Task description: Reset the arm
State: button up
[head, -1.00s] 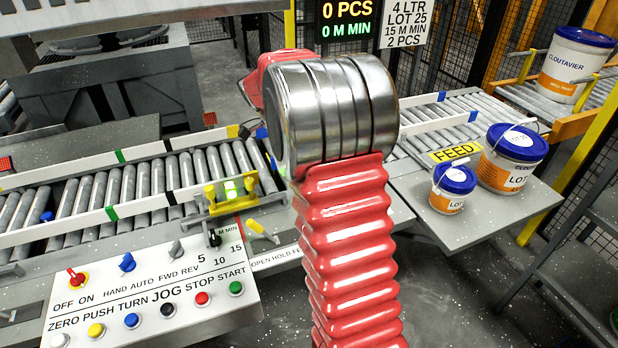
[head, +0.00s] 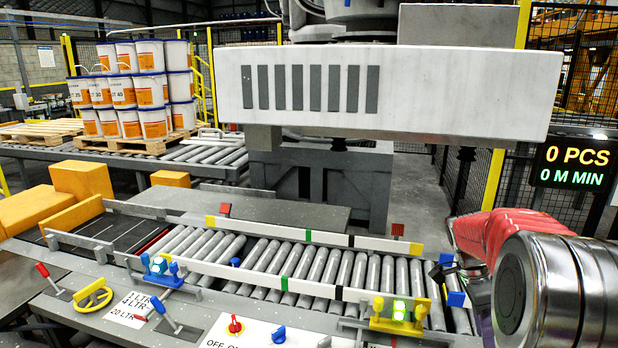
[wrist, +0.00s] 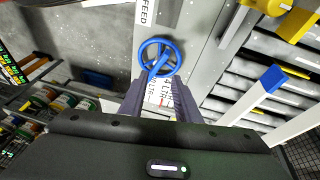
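My gripper (wrist: 161,82) shows in the wrist view with its two dark fingers apart and nothing held between them. A blue handwheel (wrist: 158,57) shows beyond the fingertips; it looks apart from them, though the distance is hard to judge. In the head view my arm, with its red sleeve and silver joint, reaches in at the right edge. The gripper end there is mostly hidden behind the arm, near the right end of the roller conveyor (head: 262,262).
A control panel with a yellow wheel (head: 92,296) and levers runs along the front. A large white machine beam (head: 390,88) hangs above the conveyor. Stacked pails (head: 135,90) stand on a pallet at back left. A display (head: 574,167) reads 0 PCS.

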jog(key=s+a+r+n+t+y, duration=0.1)
jog(key=s+a+r+n+t, duration=0.3)
jog(key=s+a+n, duration=0.6)
jog(key=s+a+r+n+t+y, duration=0.2)
jog(key=s+a+r+n+t, duration=0.2)
jog(key=s+a+n, duration=0.6)
jog(key=a+r, duration=0.1)
jog(key=a, duration=0.5)
jog(key=shift+r, duration=0.2)
jog(key=shift+a, duration=0.1)
